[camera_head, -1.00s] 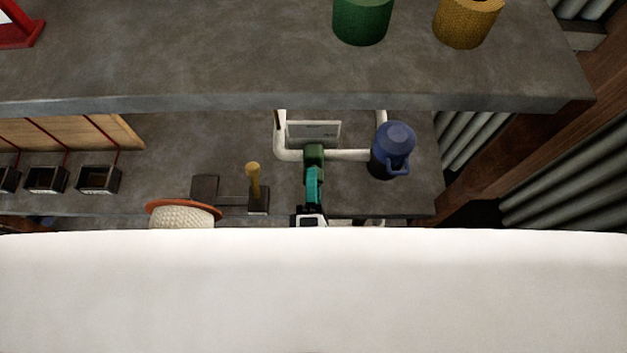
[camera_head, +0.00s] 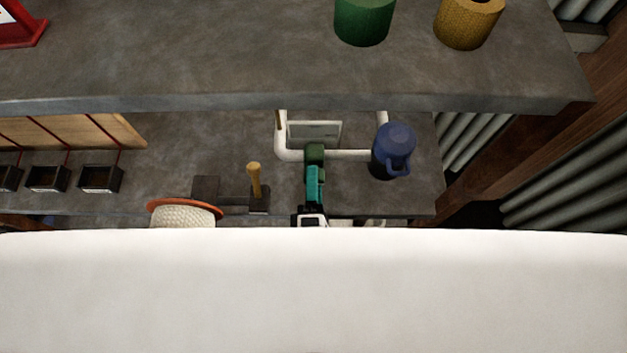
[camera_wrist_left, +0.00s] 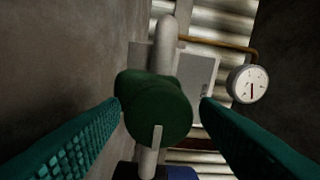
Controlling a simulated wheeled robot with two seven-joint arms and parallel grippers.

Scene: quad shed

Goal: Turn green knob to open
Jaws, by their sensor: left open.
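The green knob (camera_wrist_left: 155,108) sits on a white pipe (camera_wrist_left: 166,42) and carries a pale bar on its front face. In the left wrist view it lies between the two teal fingers of my left gripper (camera_wrist_left: 160,112), which is open. The left finger is very close to the knob's edge, and I cannot tell whether it touches. A gap shows on the right side. In the head view the green knob (camera_head: 315,152) shows just beyond the teal fingers of my left gripper (camera_head: 314,180). My right gripper is not in view.
A blue jug (camera_head: 393,152) stands right of the knob. A grey shelf (camera_head: 240,70) hangs above. A round gauge (camera_wrist_left: 247,84) is on the pipework at right.

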